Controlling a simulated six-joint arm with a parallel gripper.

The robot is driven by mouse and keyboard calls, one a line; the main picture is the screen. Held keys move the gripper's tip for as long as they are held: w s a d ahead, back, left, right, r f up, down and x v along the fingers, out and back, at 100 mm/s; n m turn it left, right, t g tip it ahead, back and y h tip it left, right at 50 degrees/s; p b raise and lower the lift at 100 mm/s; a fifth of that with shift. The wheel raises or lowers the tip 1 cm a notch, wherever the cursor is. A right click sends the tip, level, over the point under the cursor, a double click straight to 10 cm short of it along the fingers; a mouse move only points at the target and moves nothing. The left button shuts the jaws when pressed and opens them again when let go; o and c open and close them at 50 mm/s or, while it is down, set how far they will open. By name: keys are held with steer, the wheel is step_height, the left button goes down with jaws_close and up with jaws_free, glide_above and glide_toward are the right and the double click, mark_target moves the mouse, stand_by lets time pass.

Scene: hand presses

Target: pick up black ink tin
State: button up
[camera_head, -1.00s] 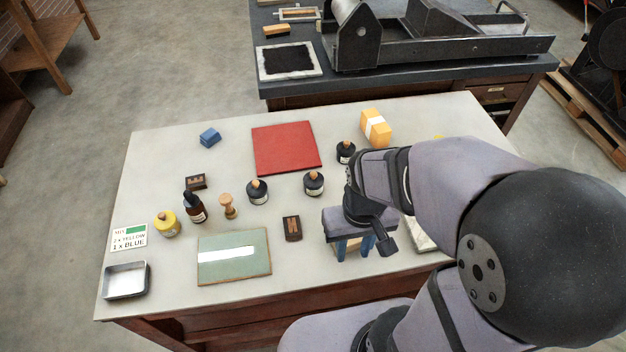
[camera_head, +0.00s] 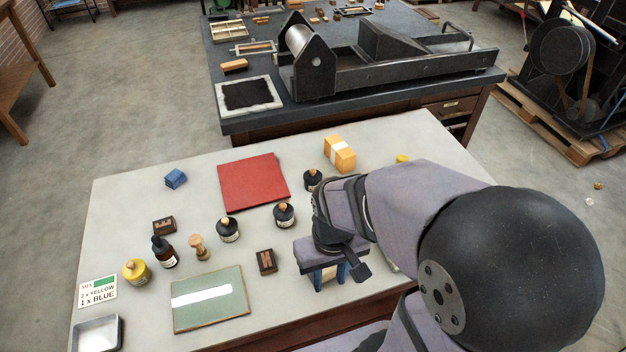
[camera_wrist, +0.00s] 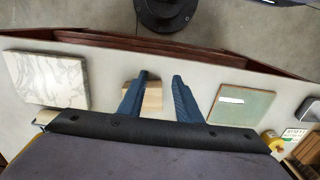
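Three black ink tins with wooden knobs stand upright on the table in the head view: one left of centre (camera_head: 228,231), one right of it (camera_head: 284,216), and one farther back (camera_head: 312,181), partly hidden beside my wrist. My gripper (camera_head: 331,276) is over the table's front part, to the right of and nearer than the tins. In the wrist view, my gripper's blue fingers (camera_wrist: 160,76) are apart. A pale wooden block (camera_wrist: 153,97) shows between and beyond them; I cannot tell any contact. No black tin shows in the wrist view.
A yellow tin (camera_head: 136,272), dropper bottle (camera_head: 164,255), wooden stamp (camera_head: 199,248) and dark block (camera_head: 266,261) stand near the black tins. A green plate (camera_head: 210,310) lies in front, a red slab (camera_head: 254,181) behind. A marbled slab (camera_wrist: 48,80) lies near my gripper.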

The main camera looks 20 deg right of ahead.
steer(key=o, duration=0.6)
